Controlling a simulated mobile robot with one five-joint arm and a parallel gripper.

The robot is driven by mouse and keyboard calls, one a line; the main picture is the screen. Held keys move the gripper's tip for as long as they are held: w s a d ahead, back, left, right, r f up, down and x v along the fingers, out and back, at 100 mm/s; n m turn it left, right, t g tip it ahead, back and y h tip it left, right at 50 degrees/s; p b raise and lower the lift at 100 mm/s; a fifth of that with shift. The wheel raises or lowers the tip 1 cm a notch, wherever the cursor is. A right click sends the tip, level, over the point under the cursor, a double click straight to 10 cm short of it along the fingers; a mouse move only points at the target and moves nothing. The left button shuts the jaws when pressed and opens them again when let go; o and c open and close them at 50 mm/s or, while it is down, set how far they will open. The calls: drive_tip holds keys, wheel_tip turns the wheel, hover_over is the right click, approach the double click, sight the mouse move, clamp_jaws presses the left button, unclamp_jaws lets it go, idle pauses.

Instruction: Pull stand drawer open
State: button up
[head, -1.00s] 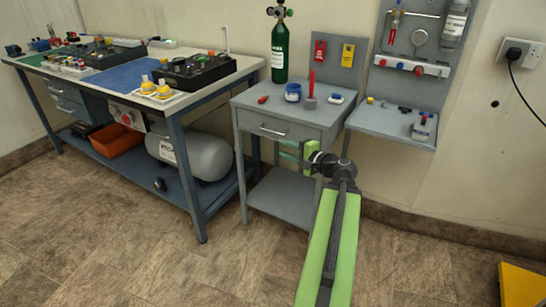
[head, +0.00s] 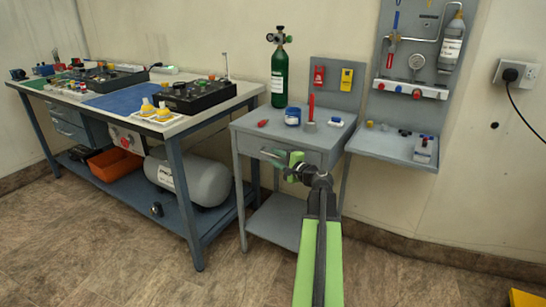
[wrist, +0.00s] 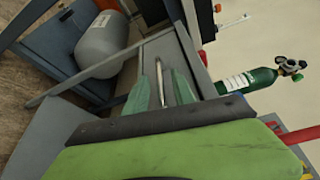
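The grey stand (head: 242,185) is at the centre of the head view, with its drawer (head: 250,144) under the top. The drawer front looks flush with the stand. Its silver handle (head: 267,153) is partly hidden by my gripper (head: 283,157), which is right in front of the drawer. In the wrist view, the handle (wrist: 159,82) shows as an upright bar between the two greenish fingers of my gripper (wrist: 164,80). The fingers stand apart, with space beside the bar. I cannot tell whether they touch it.
A green oxygen cylinder (head: 279,75), a blue-labelled jar (head: 293,116) and small red items stand on the stand top. A workbench (head: 175,128) is to the left. A wall panel with a shelf (head: 385,148) is to the right. The floor in front is clear.

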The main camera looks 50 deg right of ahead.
drive_tip(key=shift+w+d+f, duration=0.1)
drive_tip(key=shift+w+d, duration=0.1)
drive_tip(key=shift+w, duration=1.2)
clamp_jaws()
